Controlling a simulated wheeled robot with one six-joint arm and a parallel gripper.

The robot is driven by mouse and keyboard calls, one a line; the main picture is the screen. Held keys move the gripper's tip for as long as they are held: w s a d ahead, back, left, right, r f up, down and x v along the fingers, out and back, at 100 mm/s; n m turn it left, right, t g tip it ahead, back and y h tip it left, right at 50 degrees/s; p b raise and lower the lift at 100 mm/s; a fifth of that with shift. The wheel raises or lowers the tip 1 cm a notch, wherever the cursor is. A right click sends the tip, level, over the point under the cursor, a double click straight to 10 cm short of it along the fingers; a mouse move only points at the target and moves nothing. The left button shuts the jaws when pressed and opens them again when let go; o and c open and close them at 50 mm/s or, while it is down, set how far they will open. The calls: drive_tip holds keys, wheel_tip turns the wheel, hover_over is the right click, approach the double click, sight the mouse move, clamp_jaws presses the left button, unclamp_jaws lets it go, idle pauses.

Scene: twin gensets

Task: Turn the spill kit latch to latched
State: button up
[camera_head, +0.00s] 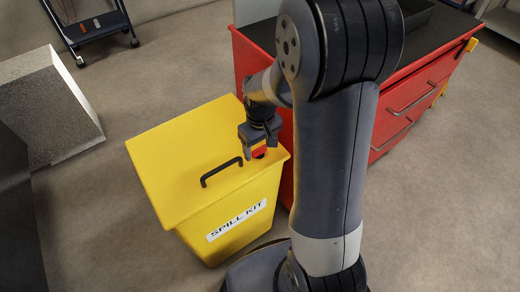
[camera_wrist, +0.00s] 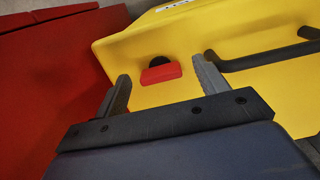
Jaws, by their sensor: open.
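The yellow spill kit bin (camera_head: 190,165) stands on the floor with its lid closed and a "SPILL KIT" label on its front. The latch is a small red tab (camera_head: 259,152) on the lid near its front right corner, beside the black handle (camera_head: 221,172). In the wrist view the red latch (camera_wrist: 161,73) sits over a dark round base (camera_wrist: 159,61), with the black handle (camera_wrist: 262,58) to its right. My gripper (camera_wrist: 164,84) is open, its two fingers apart on either side of the latch in the picture. I cannot tell whether either finger touches it.
A red drawer cabinet (camera_head: 415,105) with a dark top stands close to the bin's right; its red side (camera_wrist: 50,80) fills the left of the wrist view. A grey speckled block (camera_head: 45,110) is at the left, and a dark cart (camera_head: 95,25) at the back left. Open floor lies between.

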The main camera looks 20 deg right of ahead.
drive_tip(key=shift+w+f, duration=0.4)
drive_tip(key=shift+f, duration=0.3)
drive_tip(key=shift+c, duration=0.4)
drive_tip(key=c, duration=0.9)
